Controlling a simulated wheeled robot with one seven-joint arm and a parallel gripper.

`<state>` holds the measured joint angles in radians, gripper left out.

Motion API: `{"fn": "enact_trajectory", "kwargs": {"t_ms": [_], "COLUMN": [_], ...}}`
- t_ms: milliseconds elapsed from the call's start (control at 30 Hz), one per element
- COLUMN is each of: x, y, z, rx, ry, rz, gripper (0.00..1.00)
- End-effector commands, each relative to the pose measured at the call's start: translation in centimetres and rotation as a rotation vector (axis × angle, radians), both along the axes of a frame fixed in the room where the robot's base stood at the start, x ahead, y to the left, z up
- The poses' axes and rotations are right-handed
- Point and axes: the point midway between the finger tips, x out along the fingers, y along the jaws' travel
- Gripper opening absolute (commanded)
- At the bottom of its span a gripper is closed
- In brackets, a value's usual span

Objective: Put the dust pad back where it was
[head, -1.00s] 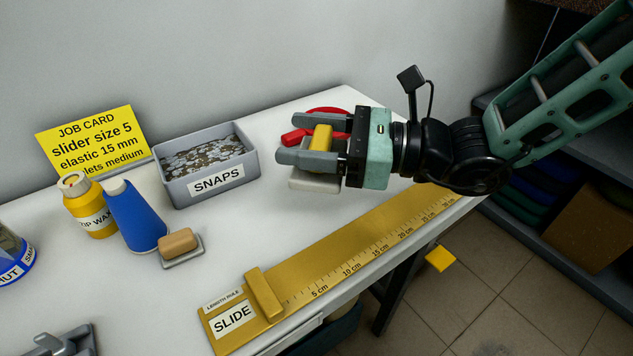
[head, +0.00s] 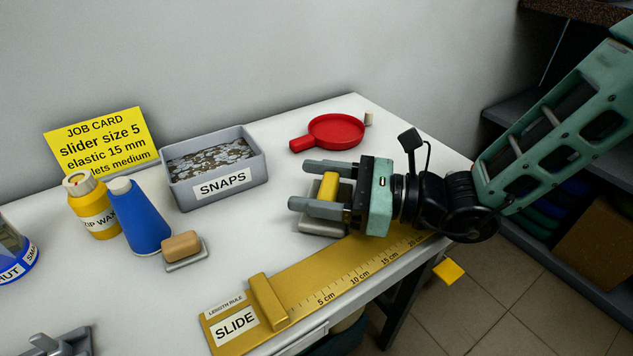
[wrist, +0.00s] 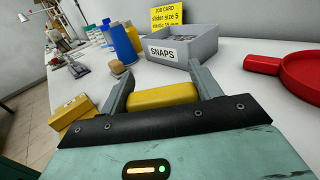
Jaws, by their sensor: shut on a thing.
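The dust pad appears to be the block with a yellow grip (head: 328,188) over a pale grey base (head: 318,222). My gripper (head: 304,184) is shut on the yellow grip, with one finger on each side. The grey base hangs below the fingers, over the white table between the snaps bin and the brass rule. I cannot tell whether the base touches the table. In the wrist view the yellow grip (wrist: 160,97) sits between the fingers of my gripper (wrist: 158,72), and the base is hidden.
A red pan (head: 336,131) lies behind my gripper. The grey SNAPS bin (head: 212,190) stands to the left. The brass length rule (head: 330,285) runs along the front edge. A brown block (head: 181,245), blue cone (head: 138,220) and wax bottle (head: 93,208) stand farther left. Bare table lies between.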

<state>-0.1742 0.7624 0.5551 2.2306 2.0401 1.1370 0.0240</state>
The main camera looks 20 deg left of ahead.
Motion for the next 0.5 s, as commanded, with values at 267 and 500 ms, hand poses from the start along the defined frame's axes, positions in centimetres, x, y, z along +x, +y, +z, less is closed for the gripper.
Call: {"fn": "enact_trajectory", "kwargs": {"t_ms": [267,500], "x": [0.01,0.01], "y": [0.0,0.0], "z": [-0.12,0.64], "rx": [0.0,0.0], "ry": [0.0,-0.001], "rz": [0.0,0.0], "gripper": [0.85,0.85]}}
